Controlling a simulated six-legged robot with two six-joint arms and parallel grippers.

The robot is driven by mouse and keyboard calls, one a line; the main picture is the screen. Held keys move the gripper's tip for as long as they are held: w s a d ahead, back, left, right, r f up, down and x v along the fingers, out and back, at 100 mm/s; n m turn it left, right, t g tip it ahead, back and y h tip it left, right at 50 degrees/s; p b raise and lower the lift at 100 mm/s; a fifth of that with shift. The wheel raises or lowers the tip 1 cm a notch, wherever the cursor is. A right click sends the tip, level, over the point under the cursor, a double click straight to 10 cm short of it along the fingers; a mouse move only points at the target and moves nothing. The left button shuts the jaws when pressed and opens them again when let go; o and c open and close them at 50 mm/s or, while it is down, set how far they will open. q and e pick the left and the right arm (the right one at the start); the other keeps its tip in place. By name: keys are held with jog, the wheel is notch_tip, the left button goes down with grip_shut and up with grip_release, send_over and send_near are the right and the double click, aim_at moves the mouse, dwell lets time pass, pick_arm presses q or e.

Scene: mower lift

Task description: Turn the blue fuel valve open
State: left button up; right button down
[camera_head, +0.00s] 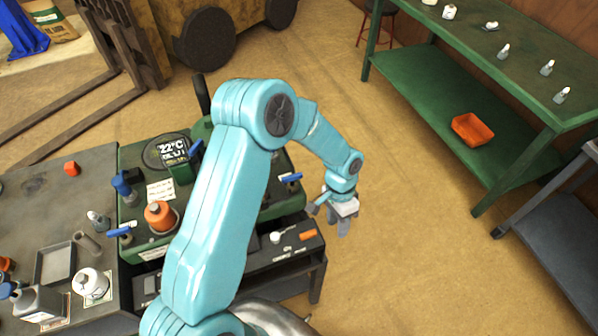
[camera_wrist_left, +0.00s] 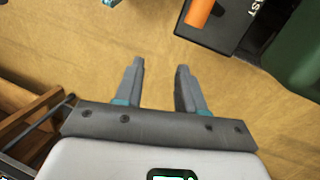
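Several blue handles show on the green machine (camera_head: 135,155) in the head view. One blue lever (camera_head: 291,178) is at its right edge, close to my left gripper. Another blue lever (camera_head: 118,232) is at its left front, a blue knob (camera_head: 122,185) stands on its left side, and a blue part (camera_head: 196,148) is near the display. I cannot tell which is the fuel valve. My left gripper (camera_head: 343,228) hangs right of the machine, apart from it. In the left wrist view its fingers (camera_wrist_left: 160,68) are spread and empty, above bare floor. My right gripper is not in view.
A dark shelf with an orange block (camera_head: 307,235) is beside the gripper; the orange piece (camera_wrist_left: 200,12) also shows in the wrist view. My left arm covers the machine's middle. A green bench (camera_head: 440,100) stands at right, a grey table (camera_head: 45,205) at left. Floor between is clear.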

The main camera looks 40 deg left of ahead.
pick_arm(q)
jog(key=w+a+r+m+g+y, duration=0.1)
jog(key=w+a+r, duration=0.2)
jog(key=a+r, duration=0.3)
jog(key=w+a+r+m+y, duration=0.1)
jog(key=w+a+r+y, duration=0.15)
jog(key=r, duration=0.45)
jog(key=g, duration=0.1)
send_near(292, 176)
jog(key=shift+n+y, duration=0.3)
jog(key=shift+y, duration=0.05)
jog(key=x, duration=0.3)
jog(key=p+x, duration=0.1)
jog(key=x, duration=0.2)
jog(key=p+x, duration=0.1)
jog(key=x, duration=0.3)
jog(key=shift+d+f, duration=0.15)
jog(key=shift+d, duration=0.15)
grip_shut()
